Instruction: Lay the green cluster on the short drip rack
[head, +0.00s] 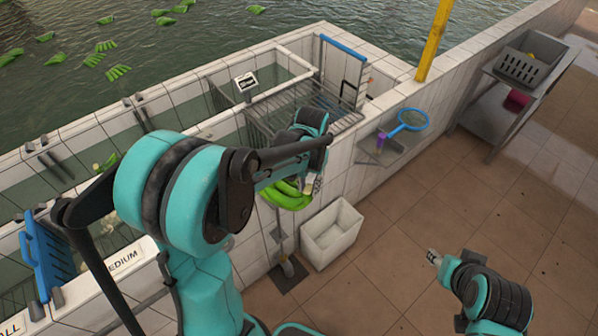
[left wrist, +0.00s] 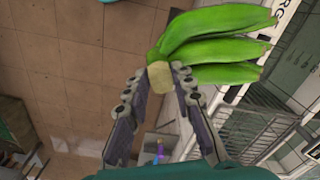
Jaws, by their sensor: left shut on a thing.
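The green cluster (head: 285,196), several green banana-like fingers on a pale crown, hangs in my left gripper (head: 311,184). In the left wrist view, the two fingers of the left gripper (left wrist: 160,80) are shut on the pale crown, and the green cluster (left wrist: 215,45) points right. In the head view my arm partly hides it; it hangs in front of the tiled trough wall, above the floor. A wire drip rack (head: 262,122) lies across the trough top behind the gripper; it also shows in the left wrist view (left wrist: 245,125). My right gripper (head: 433,257) is low at right, apart from everything.
A white bin (head: 333,236) stands on the floor below the cluster. A small shelf (head: 397,148) holds a blue-rimmed net (head: 408,121) and a purple item. Floor between is clear.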

